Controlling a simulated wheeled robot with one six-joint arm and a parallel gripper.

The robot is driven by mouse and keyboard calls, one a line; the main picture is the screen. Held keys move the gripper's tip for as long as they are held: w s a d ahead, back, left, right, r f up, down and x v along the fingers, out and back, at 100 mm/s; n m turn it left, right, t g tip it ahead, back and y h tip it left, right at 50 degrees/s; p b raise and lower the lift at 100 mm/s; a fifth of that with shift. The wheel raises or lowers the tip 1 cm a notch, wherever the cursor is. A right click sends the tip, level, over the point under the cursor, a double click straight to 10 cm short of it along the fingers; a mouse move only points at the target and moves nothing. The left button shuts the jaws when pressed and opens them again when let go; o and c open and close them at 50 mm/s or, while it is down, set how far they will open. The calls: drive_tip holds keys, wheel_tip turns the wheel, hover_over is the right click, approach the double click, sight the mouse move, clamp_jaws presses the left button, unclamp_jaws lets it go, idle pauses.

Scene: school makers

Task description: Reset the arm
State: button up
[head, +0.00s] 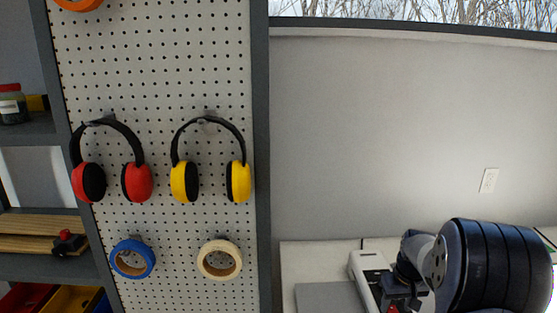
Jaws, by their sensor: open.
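My gripper (410,262) is at the lower right, dark, beyond a grey flange and a thick black ribbed link of my arm. It is open, and I see nothing held in it. Its fingertips are hard to make out against the dark thing below. It is over or in front of a light worktop (300,262), well to the right of the pegboard.
A white pegboard (150,80) holds red earmuffs (137,182), yellow earmuffs (238,182), blue tape (133,272) and cream tape (207,270). A white device (366,268) stands close left of the gripper. Shelves (40,265) are at left.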

wheel_tip(320, 180, up, 9)
drive_tip(key=s, duration=0.2)
drive_tip(key=f, duration=0.3)
drive_tip(key=w+f, duration=0.1)
drive_tip(key=f, duration=0.2)
drive_tip(key=w+f, duration=0.1)
drive_tip(key=f, duration=0.3)
drive_tip(key=shift+f, duration=0.1)
drive_tip(key=shift+f+b, duration=0.25)
drive_tip(key=shift+b, duration=0.45)
drive_tip(key=shift+s+t+b, duration=0.25)
drive_tip(key=shift+t+b, duration=0.45)
drive_tip(key=shift+b, duration=0.2)
drive_tip(key=t+b, duration=0.1)
drive_tip(key=b, duration=0.3)
drive_tip(key=shift+s+t, duration=0.25)
drive_tip(key=shift+t, duration=0.15)
